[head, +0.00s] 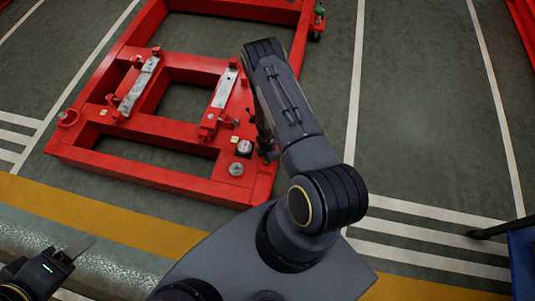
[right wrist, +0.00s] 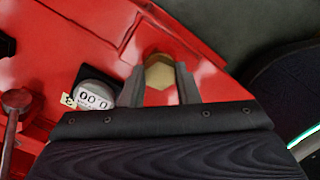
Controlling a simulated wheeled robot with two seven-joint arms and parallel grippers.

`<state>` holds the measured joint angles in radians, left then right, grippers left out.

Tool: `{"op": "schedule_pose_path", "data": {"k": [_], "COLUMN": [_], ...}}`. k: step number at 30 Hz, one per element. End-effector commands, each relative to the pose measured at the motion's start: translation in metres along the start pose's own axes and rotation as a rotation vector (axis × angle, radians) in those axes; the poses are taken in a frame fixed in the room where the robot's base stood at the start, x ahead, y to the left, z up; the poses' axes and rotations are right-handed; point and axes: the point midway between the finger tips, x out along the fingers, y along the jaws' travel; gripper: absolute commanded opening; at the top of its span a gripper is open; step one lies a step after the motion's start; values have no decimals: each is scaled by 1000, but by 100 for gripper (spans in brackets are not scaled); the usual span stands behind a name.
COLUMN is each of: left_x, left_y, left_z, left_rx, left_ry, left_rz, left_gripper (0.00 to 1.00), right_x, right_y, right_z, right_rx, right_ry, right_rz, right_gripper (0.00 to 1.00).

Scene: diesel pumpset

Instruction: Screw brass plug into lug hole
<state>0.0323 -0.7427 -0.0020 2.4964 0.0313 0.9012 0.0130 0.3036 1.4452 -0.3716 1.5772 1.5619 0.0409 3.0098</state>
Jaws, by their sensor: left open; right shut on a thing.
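The brass plug (right wrist: 158,72) shows its hexagonal head in the right wrist view. My right gripper (right wrist: 160,82) is shut on it, with one grey finger on each side. The plug is over the red frame's edge; its lower end and the lug hole are hidden, so I cannot tell whether it sits in the hole. In the head view my right forearm covers the plug and most of this gripper at the red frame's (head: 150,171) right side. My left gripper (head: 82,246) is open and empty at the lower left, away from the frame.
A dial with number windows (right wrist: 95,93) sits close beside the plug; it also shows in the head view (head: 243,148). A round grey fitting (head: 236,169) is on the near corner. Two grey metal bars (head: 140,86) lie across the frame.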

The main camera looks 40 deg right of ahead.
Motion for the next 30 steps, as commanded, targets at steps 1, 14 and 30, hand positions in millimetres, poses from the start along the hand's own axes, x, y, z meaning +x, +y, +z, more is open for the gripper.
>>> {"op": "schedule_pose_path", "data": {"k": [1,14,30], "left_x": [-4,0,0], "left_y": [2,0,0], "left_z": [-2,0,0], "left_rx": [0,0,0], "left_ry": [0,0,0], "left_rz": [0,0,0], "left_gripper": [59,59,59], "right_x": [1,5,2], "right_y": [-7,-5,-4], "right_z": [-2,-2,-1], "right_rx": [11,125,140], "right_ry": [6,4,1], "right_rz": [-12,-12,-9], "right_gripper": [0,0,54]}}
